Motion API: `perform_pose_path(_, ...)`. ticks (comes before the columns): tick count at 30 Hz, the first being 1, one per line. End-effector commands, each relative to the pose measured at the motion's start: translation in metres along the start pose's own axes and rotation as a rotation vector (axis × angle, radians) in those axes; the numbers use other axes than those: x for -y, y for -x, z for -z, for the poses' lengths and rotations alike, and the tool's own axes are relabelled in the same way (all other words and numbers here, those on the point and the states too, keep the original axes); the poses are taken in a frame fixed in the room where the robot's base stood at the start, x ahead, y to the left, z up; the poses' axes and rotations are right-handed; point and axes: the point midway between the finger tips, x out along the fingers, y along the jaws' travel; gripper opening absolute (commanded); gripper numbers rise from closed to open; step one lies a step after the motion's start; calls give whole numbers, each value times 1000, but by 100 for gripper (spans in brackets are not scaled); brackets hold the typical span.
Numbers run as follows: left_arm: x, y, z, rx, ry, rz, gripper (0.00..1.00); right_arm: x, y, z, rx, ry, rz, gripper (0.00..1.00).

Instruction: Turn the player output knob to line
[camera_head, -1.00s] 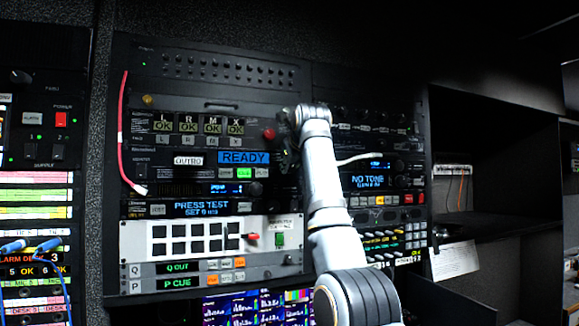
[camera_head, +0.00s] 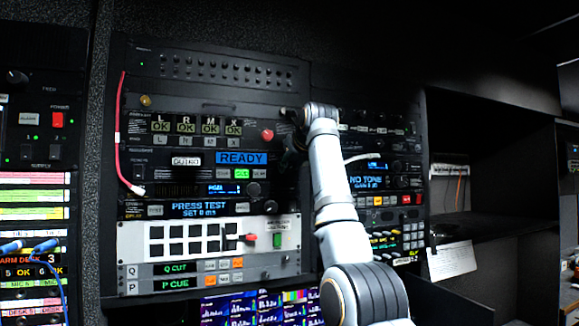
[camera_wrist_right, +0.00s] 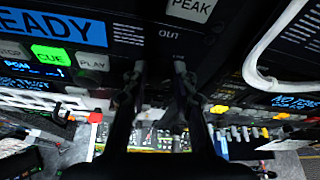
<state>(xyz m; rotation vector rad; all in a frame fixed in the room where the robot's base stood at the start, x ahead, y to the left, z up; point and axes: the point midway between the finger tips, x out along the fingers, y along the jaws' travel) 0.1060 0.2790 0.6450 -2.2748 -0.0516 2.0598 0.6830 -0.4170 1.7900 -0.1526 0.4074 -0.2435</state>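The player panel shows a blue READY display (camera_head: 241,158), with a lit green CUE button (camera_wrist_right: 48,54) and a PLAY button (camera_wrist_right: 92,62) in the right wrist view. The OUT label (camera_wrist_right: 166,34) is printed right of these. The output knob cannot be made out; the dark area below the label, at my fingers, hides it. My right gripper (camera_wrist_right: 158,72) is at the panel just below this label, its two fingers apart with a dark gap between them. In the head view the right gripper (camera_head: 291,150) is dark and mostly blends into the rack. My left gripper is not in view.
A white cable (camera_wrist_right: 262,50) loops right of the right gripper. A red knob (camera_head: 267,135) sits above left of it. A red cable (camera_head: 119,130) hangs at the rack's left side. A dark open shelf (camera_head: 480,215) lies to the right.

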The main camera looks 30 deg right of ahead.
Motion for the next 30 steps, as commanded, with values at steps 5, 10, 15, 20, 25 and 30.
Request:
perform_pose_path(5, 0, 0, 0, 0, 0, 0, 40, -1, -3, 4, -12, 2, -3, 50)
perform_pose_path(10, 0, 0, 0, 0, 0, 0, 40, -1, -2, 2, -8, 1, -2, 50)
perform_pose_path(15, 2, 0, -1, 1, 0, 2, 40, 0, 3, 1, -5, 1, -1, 50)
perform_pose_path(20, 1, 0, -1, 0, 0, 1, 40, 0, 30, 0, -1, 1, 0, 50)
perform_pose_path(25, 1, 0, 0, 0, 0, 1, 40, 0, 73, 0, -2, 1, 0, 50)
perform_pose_path(30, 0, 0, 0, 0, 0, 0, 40, 0, 105, 1, -5, 2, -1, 50)
